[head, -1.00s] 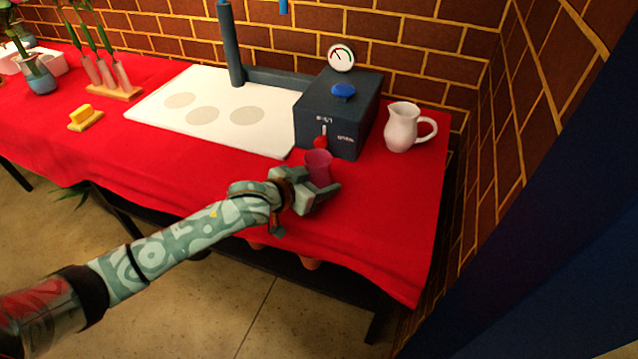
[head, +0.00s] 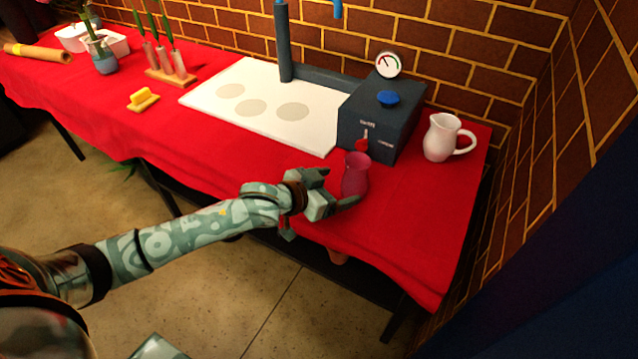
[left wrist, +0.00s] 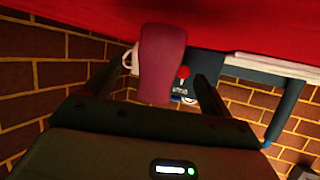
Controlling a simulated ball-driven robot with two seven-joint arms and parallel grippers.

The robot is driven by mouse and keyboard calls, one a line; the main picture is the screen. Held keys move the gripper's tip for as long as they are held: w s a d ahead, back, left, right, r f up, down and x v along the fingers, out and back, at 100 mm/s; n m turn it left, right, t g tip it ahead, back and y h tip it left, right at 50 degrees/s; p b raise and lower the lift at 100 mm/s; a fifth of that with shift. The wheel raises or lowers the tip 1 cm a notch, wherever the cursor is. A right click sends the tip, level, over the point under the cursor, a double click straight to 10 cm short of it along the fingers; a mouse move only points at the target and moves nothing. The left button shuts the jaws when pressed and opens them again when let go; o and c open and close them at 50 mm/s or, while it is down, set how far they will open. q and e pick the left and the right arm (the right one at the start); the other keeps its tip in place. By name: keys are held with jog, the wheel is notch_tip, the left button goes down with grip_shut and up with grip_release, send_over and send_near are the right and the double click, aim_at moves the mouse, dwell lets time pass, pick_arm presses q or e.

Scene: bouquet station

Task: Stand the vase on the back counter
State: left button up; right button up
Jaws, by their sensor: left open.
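A magenta vase (head: 355,176) appears to stand upright on the red-covered counter (head: 420,225), in front of the dark blue box. My left gripper (head: 336,189) is open, low at the vase's near left side. In the left wrist view, which is upside down, the vase (left wrist: 161,65) appears between the two spread fingers (left wrist: 157,88), with visible space on both sides. Whether it stands fully between the fingertips or just beyond them is hard to tell. My right gripper does not show.
The dark blue box (head: 375,130) with a red lever and gauge stands behind the vase. A white pitcher (head: 441,137) is to its right. A white board (head: 255,105), a yellow block (head: 143,99) and a flower holder (head: 168,77) lie left. Red cloth is free right of the vase.

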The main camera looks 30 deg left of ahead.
pick_arm(q)
jog(key=p+v, duration=0.1)
jog(key=v, duration=0.4)
jog(key=shift+f, duration=0.15)
jog(key=s+d+f, duration=0.4)
jog(key=f, duration=0.2)
jog(key=s+a+f+n+g+y, duration=0.1)
jog(key=s+a+f+g+y, duration=0.15)
jog(key=s+f, duration=0.95)
jog(key=s+a+f+n+g+y, duration=0.15)
jog(key=s+a+f+g, duration=0.25)
jog(key=s+f, duration=0.85)
jog(key=s+f+g, duration=0.3)
jog(key=s+f, duration=0.3)
jog(key=s, duration=0.7)
jog(key=s+f+m+g+y, duration=0.1)
jog(key=s+f+g, duration=0.2)
jog(key=s, duration=1.1)
notch_tip(320, 180, down, 3)
jog(key=shift+f, duration=0.2)
